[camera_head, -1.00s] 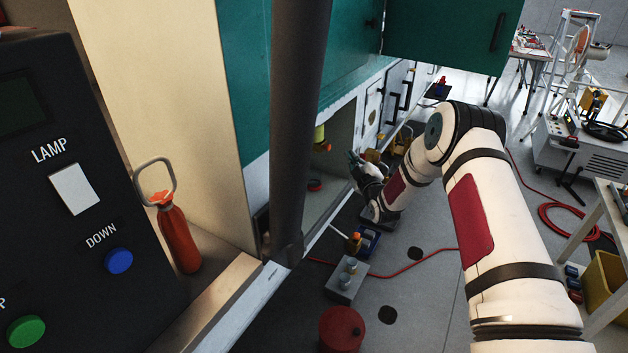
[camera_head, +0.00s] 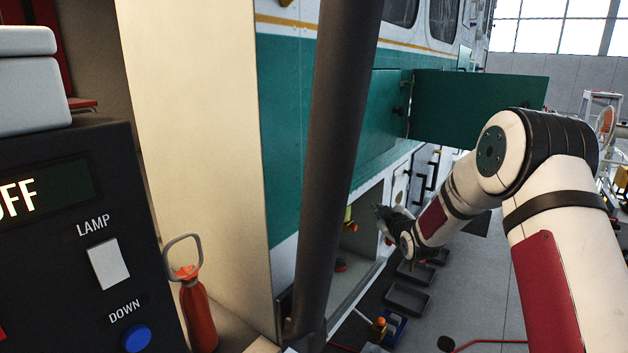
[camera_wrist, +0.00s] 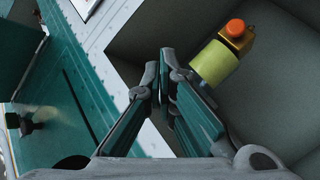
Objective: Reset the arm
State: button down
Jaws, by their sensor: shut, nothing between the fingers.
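My gripper (camera_head: 382,212) is small and partly hard to make out there, close to the compartment's opening. In the wrist view my gripper (camera_wrist: 166,55) shows its fingers shut and empty. It points at the edge of the compartment (camera_wrist: 265,100). A yellow-green cylinder with an orange cap (camera_wrist: 214,63) is just right of the fingertips, apart from them.
A green door (camera_head: 475,108) stands open above my forearm. A dark post (camera_head: 335,150) crosses the head view. A control panel (camera_head: 70,230) and a red bottle (camera_head: 198,315) are at left. Grey trays (camera_head: 408,298) lie on the floor below the gripper.

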jog(key=s+r+m+g+h, duration=0.1)
jog(key=s+r+m+g, duration=0.15)
jog(key=s+r, duration=0.7)
jog(key=s+r+m+g+h, duration=0.1)
jog(key=s+r+m+g, duration=0.15)
jog(key=s+r, duration=0.7)
jog(key=s+f+m+g, duration=0.2)
jog(key=s, duration=1.5)
jog(key=s+a+f+m+g, duration=0.1)
jog(key=s+f+m+g, duration=0.1)
jog(key=s, duration=1.6)
jog(key=shift+s+f+m+g, duration=0.15)
jog(key=shift+s+m+g, duration=0.05)
jog(key=shift+m+g, duration=0.45)
